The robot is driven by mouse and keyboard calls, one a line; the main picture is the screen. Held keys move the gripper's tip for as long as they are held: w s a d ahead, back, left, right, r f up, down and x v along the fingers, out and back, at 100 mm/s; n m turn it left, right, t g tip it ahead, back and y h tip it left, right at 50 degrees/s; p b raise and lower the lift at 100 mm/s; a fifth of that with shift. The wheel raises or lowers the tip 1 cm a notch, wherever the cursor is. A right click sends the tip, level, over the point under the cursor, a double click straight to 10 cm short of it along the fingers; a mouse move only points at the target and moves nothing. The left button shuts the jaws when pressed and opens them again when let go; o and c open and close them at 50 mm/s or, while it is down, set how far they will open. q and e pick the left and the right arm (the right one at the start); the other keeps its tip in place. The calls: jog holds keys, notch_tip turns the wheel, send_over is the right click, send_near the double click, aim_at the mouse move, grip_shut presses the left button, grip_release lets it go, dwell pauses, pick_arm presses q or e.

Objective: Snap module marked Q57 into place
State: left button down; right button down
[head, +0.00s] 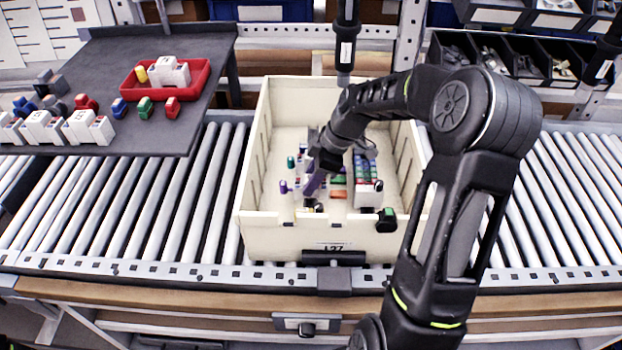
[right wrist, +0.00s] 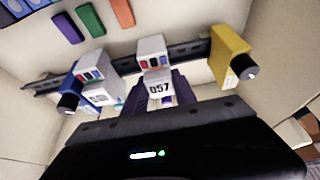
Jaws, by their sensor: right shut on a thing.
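The white module marked 057 (right wrist: 158,87) shows in the middle of the right wrist view, with small red and blue parts on top. My right gripper (head: 313,190) is inside the cream bin in the head view. It is shut on this module, low over the bin's contents. A dark rail (right wrist: 193,49) runs behind the module in the wrist view. The module appears at the rail, but I cannot tell whether it is seated. A yellow module (right wrist: 229,56) is at the rail's right, and a blue and white module (right wrist: 98,92) at its left. My left gripper is not in view.
The cream bin (head: 262,226) stands on the roller conveyor (head: 200,185); its walls surround my gripper. A grey shelf (head: 115,60) at left holds a red tray (head: 131,87) and several loose modules. A black tool (head: 346,45) hangs above the bin.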

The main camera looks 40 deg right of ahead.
jog(key=shift+f, duration=0.2)
jog(key=shift+b, duration=0.4)
dwell(0.3)
dwell(0.4)
jog(key=c, duration=0.9)
grip_release()
jog(key=v, duration=0.7)
jog(key=shift+d+r+b, duration=0.15)
jog(key=shift+r+b, duration=0.15)
jog(key=shift+b, duration=0.1)
jog(key=shift+r, duration=0.1)
